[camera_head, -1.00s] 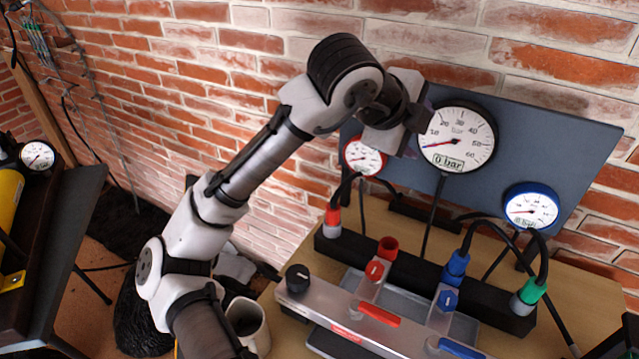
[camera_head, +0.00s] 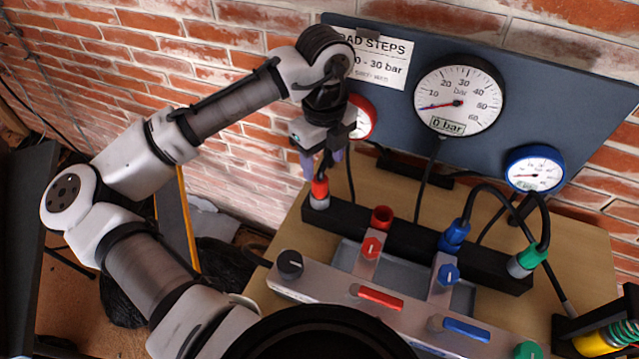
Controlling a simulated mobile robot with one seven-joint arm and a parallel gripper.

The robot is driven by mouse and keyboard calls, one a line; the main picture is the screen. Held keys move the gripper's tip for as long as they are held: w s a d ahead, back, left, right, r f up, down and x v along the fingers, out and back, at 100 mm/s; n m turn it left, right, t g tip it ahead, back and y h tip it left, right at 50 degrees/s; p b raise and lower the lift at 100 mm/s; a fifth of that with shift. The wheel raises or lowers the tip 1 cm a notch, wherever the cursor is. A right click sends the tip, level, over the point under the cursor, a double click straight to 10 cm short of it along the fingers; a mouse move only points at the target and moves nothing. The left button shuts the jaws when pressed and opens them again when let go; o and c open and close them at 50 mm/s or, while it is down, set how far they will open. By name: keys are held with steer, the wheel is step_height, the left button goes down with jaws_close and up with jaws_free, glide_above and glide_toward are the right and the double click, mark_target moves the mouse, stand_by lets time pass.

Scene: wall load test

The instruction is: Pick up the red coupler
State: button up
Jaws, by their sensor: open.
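The red coupler (camera_head: 320,188) stands upright at the left end of the black bar (camera_head: 405,236), with a grey collar under it and a black hose from its top. My gripper (camera_head: 321,163) points down just above it. Its two fingers are apart and seem to straddle the hose. I cannot tell whether either finger touches the coupler, and nothing shows as held.
A red socket (camera_head: 382,216), a blue coupler (camera_head: 454,236) and a green coupler (camera_head: 527,259) line the bar to the right. A grey panel with gauges (camera_head: 458,98) stands behind. A manifold with red and blue levers (camera_head: 380,297) lies in front.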

mark_target(321, 173)
steer(key=f, duration=0.1)
steer(key=f+p, duration=0.1)
steer(key=f, duration=0.3)
steer(key=shift+s+a+f, duration=0.15)
steer(key=shift+a, duration=0.15)
steer(key=shift+f, duration=0.6)
steer(key=c, duration=1.1)
steer(key=shift+o, duration=0.2)
step_height(321, 173, up, 20)
steer(key=b, duration=0.1)
